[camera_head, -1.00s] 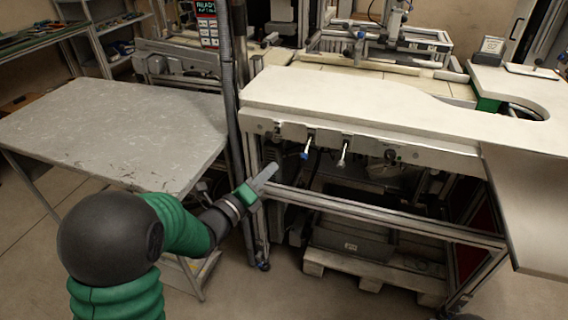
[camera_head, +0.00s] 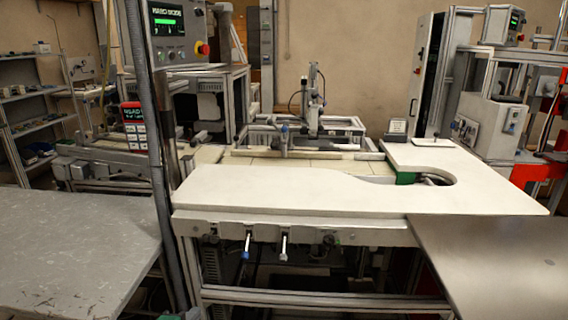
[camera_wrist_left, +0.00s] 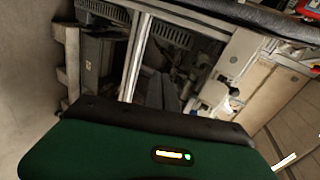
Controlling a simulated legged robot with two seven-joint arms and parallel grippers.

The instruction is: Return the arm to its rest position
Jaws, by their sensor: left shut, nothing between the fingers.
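My left gripper (camera_head: 191,314) barely shows in the head view. Only a small tip is at the bottom edge, in front of the gap between the grey table and the white workbench. In the left wrist view its green housing (camera_wrist_left: 150,152) with a small lit indicator fills the bottom. Grey fingers (camera_wrist_left: 160,91) seem to stand up just beyond the housing, close together and holding nothing. My left arm is otherwise out of the head view. My right gripper is in neither view.
The white workbench (camera_head: 290,190) has a bare top with a curved cutout at right. A worn grey table (camera_head: 70,250) stands at left, a dark upright post (camera_head: 150,140) between them. A metal panel (camera_head: 500,265) extends at the lower right. Blue and white levers hang under the bench edge.

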